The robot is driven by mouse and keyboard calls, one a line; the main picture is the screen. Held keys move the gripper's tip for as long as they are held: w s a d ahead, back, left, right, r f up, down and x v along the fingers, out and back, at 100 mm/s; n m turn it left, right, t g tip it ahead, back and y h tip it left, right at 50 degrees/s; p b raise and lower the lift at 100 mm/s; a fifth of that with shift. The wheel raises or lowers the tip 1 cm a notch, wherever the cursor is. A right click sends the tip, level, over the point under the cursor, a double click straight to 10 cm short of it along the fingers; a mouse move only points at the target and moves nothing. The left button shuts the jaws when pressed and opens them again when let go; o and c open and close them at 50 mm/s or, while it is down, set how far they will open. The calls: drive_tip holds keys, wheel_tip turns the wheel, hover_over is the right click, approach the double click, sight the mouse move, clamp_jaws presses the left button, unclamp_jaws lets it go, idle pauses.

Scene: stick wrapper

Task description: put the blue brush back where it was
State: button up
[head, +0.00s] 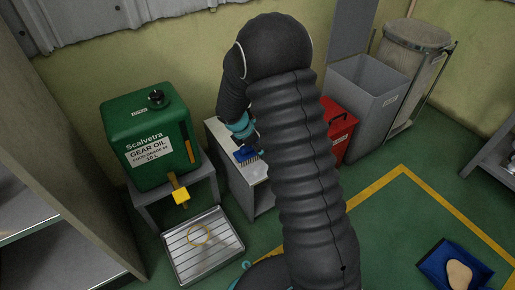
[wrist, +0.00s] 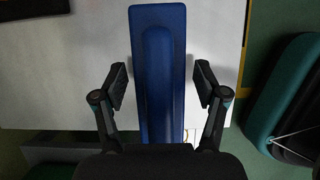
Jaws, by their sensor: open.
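The blue brush (head: 246,154) lies on top of a white cabinet (head: 222,136) in the head view, partly hidden behind my arm. In the wrist view, the brush (wrist: 163,62) lies lengthwise on the cabinet's white top (wrist: 85,70). My gripper (wrist: 160,85) is open, with one finger on each side of the brush's handle and a gap on both sides. I cannot tell how high the fingertips are above the top. In the head view the gripper is mostly hidden by my arm.
A green gear oil can (head: 150,135) on a grey stand is left of the cabinet, with a slatted metal tray (head: 203,252) below. A red box (head: 338,130) and grey bin (head: 365,100) stand to the right. A blue dustpan-like tray (head: 437,268) lies on the floor, lower right.

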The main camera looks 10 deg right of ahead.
drive_tip(key=p+v, duration=0.1)
drive_tip(key=v, duration=0.9)
drive_tip(key=shift+a+r+p, duration=0.15)
drive_tip(key=shift+r+p, duration=0.25)
drive_tip(key=s+d+r+m+t+y, duration=0.1)
drive_tip(key=s+d+r+m+y, duration=0.1)
drive_tip(key=s+r+m, duration=0.65)
drive_tip(key=s+d+r+m+t+y, duration=0.1)
drive_tip(key=s+d+r+m+t, duration=0.1)
drive_tip(key=s+r+m, duration=0.75)
drive_tip(key=s+m, duration=0.1)
drive_tip(key=s, duration=0.4)
drive_tip(key=s+r+m+t+y, duration=0.1)
drive_tip(key=s+m, duration=0.1)
drive_tip(key=s, duration=0.4)
drive_tip(key=shift+s+a+r+m, duration=0.2)
drive_tip(key=shift+s+r+m, duration=0.1)
drive_tip(key=shift+r, duration=0.1)
